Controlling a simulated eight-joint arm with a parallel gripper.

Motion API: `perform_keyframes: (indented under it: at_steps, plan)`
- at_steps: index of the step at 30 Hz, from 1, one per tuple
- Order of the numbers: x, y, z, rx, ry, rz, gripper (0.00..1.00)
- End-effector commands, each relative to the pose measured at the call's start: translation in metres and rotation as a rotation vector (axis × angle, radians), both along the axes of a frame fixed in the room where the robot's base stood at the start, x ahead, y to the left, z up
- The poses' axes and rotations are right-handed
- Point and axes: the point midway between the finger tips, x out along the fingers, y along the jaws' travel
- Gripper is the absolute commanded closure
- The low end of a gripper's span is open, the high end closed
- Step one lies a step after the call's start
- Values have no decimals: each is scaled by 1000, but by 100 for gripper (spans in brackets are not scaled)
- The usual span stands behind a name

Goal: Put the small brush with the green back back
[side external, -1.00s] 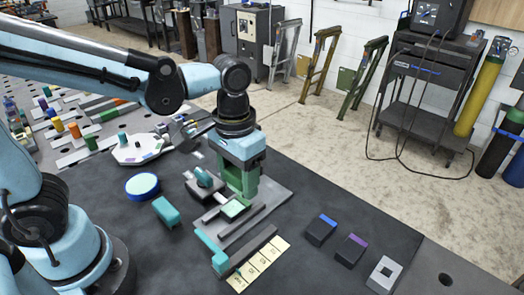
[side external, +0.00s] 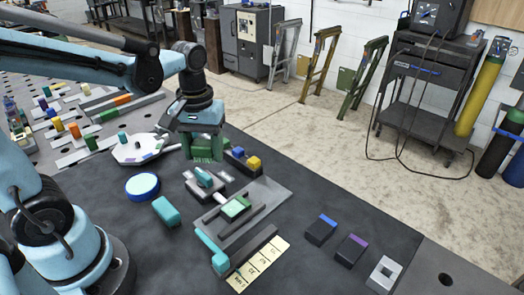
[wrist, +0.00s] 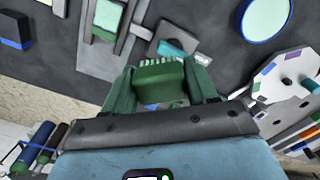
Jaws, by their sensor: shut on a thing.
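In the wrist view, a small green-backed brush with a pale ridged edge (wrist: 160,78) sits between the green fingers of my gripper (wrist: 158,92). My gripper is shut on it. In the side view my gripper (side external: 206,158) points down, raised above the dark mat, behind the grey plate. The brush is hard to make out there against the green fingers. Blue-topped (side external: 320,230) and purple-topped (side external: 351,250) dark blocks lie at the right.
A grey plate with rails (side external: 270,200) carries a green piece (side external: 236,207). A teal-handled tool (side external: 204,178), teal block (side external: 166,210), blue-rimmed disc (side external: 142,186) and white octagonal tray (side external: 125,155) lie left. A numbered strip (side external: 262,262) lies in front.

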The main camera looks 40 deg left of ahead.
Motion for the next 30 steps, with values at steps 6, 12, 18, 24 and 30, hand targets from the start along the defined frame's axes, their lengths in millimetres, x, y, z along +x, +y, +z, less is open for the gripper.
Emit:
perform_keyframes:
  at_steps: [6,12,18,24,30]
  plan:
    - [-5,28,-1,-1,0,143,71]
    - [-5,60,-19,0,0,162,71]
    - [-4,102,-44,0,0,161,71]
    - [-3,134,-64,-1,0,156,71]
    - [-3,145,-71,0,0,152,71]
